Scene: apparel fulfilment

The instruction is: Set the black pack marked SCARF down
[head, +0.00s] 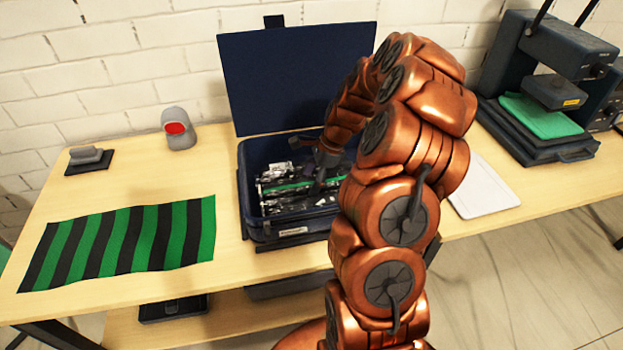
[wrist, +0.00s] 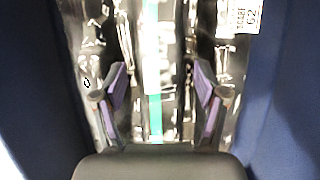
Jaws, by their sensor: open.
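A glossy black pack (head: 280,205) with a green stripe beside it lies in the open dark blue box (head: 243,200). No SCARF marking is readable. In the wrist view, shiny black wrapping (wrist: 135,50) with a pale and teal stripe fills the space under my gripper (wrist: 160,100). The two purple-padded fingers stand apart, with the wrapping below and between them. In the head view my gripper (head: 318,185) reaches down inside the box, and my arm hides the box's right side. I cannot tell whether the fingers touch the wrapping.
The box lid (head: 295,75) stands upright behind it. A green and black striped cloth (head: 125,240) lies on the table (head: 110,190) at left. A grey device with a red face (head: 178,128) stands behind. A white board (head: 482,190) and a press (head: 540,90) are at right.

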